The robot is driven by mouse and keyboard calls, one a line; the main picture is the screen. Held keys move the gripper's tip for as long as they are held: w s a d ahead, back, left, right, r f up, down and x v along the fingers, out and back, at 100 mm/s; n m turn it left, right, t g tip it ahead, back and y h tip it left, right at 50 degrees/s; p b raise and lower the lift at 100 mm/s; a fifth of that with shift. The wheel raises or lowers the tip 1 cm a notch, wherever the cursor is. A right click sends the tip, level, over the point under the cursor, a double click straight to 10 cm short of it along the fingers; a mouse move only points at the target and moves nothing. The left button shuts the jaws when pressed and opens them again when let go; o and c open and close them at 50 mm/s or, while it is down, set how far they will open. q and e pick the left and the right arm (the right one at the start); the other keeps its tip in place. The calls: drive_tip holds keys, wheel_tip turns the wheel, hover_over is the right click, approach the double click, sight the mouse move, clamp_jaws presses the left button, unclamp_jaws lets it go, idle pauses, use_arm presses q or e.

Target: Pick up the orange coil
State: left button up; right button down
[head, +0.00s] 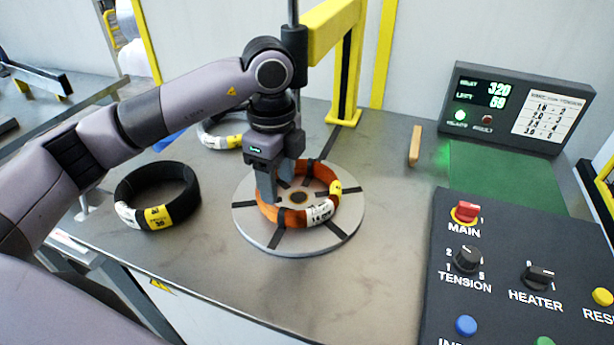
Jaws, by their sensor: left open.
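The orange coil (325,193) lies flat on the round grey turntable (296,244) in the middle of the bench. It carries a white label and a yellow label on its right and front side. My left gripper (272,194) points down at the left side of the coil, with its fingers at the coil's rim. It is open, and the coil still rests on the turntable. The gripper hides part of the coil's left and back side. My right gripper is not in view.
A black coil (157,195) lies on the bench at left, another coil (217,131) behind. A yellow post (346,80) stands behind the turntable. A control panel (520,270) and a display box (517,105) stand at right. A wooden-coloured handle (415,145) is near the green mat (500,178).

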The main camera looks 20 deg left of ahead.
sight(281, 208)
use_arm(q)
drive_tip(key=f, duration=0.4)
drive_tip(key=f+p, duration=0.1)
drive_tip(key=f, duration=0.2)
drive_tip(key=shift+s+d, duration=0.15)
drive_tip(key=shift+s, duration=0.15)
drive_tip(key=shift+c, duration=0.3)
clamp_jaws()
drive_tip(key=shift+r, duration=0.1)
idle(0.6)
drive_tip(key=shift+w+r, duration=0.1)
drive_tip(key=shift+w, duration=0.05)
